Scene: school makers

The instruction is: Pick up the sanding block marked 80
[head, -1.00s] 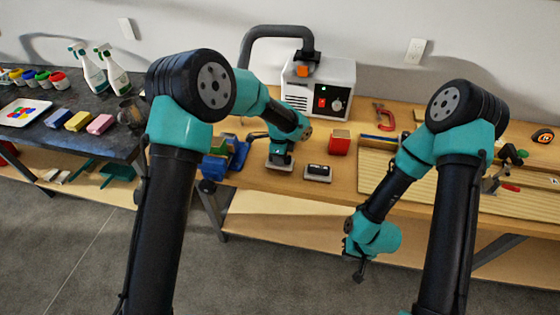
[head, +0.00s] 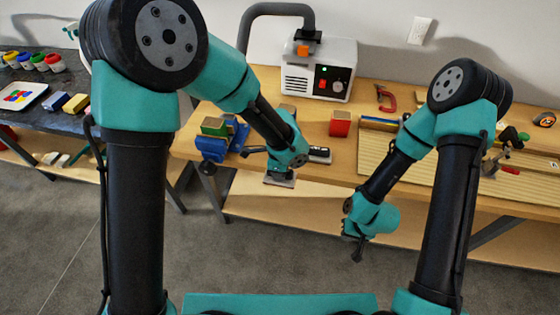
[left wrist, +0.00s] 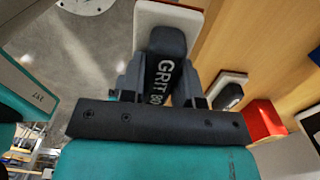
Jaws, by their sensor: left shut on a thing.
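The sanding block marked GRIT 80 (left wrist: 178,20) has a dark handle on a pale base, and its lettering shows in the left wrist view. My left gripper (left wrist: 161,88) is shut on its handle. In the head view the block (head: 279,181) hangs under my left gripper (head: 281,172), off the bench's front edge. My right gripper (head: 357,250) is low in front of the bench; its fingers are too small to read.
A second sanding block (head: 320,155) lies on the bench close behind the held one. A red block (head: 340,124), a blue vise (head: 218,145) and a white machine (head: 318,75) stand around it. Open floor lies in front.

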